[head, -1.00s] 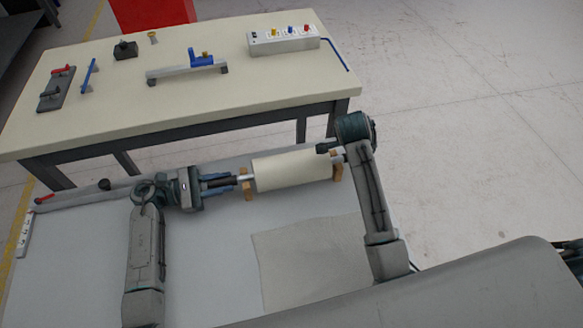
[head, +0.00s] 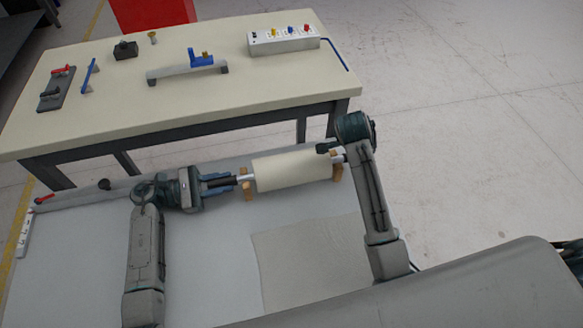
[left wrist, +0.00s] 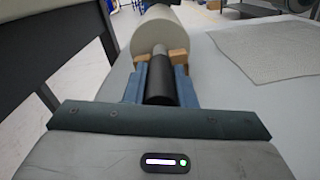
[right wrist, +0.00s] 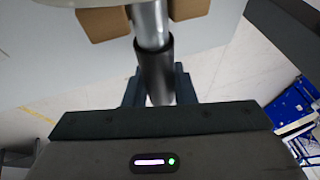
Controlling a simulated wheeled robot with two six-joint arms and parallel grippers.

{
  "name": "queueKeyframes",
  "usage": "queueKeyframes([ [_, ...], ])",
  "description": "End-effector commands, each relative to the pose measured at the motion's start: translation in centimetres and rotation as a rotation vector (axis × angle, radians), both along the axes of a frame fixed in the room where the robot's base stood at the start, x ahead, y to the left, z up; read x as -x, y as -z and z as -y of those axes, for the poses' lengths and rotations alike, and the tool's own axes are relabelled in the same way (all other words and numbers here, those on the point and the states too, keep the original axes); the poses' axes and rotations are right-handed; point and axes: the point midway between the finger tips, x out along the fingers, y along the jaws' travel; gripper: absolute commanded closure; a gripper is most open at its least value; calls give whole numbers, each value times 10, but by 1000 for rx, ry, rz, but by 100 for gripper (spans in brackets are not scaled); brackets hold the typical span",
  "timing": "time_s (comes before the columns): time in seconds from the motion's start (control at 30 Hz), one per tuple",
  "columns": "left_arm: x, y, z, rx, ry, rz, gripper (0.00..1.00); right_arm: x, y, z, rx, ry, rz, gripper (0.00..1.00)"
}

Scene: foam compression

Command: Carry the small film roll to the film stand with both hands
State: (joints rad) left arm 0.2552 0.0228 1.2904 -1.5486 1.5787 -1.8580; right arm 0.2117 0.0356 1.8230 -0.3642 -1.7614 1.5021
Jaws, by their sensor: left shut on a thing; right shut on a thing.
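The cream film roll (head: 291,171) lies sideways at the far edge of the grey work surface, with its shaft between a left wooden block (head: 249,190) and a right wooden block (head: 337,172). It shows end-on in the left wrist view (left wrist: 157,27). My left gripper (head: 228,183) is shut on the black sleeve at the shaft's left end, also seen in the left wrist view (left wrist: 159,85). My right gripper (right wrist: 158,88) is shut on the black sleeve at the shaft's other end; in the head view my right arm mostly hides it. I cannot make out which thing is the film stand.
A cream table (head: 190,100) stands behind, bearing a power strip (head: 283,40), a grey bar with a blue clamp (head: 187,68) and small tools. A textured grey sheet (head: 312,258) lies flat in front of the roll. The surface's left part is mostly clear.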

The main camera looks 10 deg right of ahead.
Motion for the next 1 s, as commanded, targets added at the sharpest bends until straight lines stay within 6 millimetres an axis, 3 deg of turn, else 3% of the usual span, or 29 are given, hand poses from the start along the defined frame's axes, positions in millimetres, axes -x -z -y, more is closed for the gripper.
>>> queueKeyframes([
  [0.43,-1,-8,0,0,-1,2,100,-1,-9,0,1,0,4,100],
  [1.0,-1,-50,0,0,-1,1,100,-1,-51,0,1,0,3,100],
])
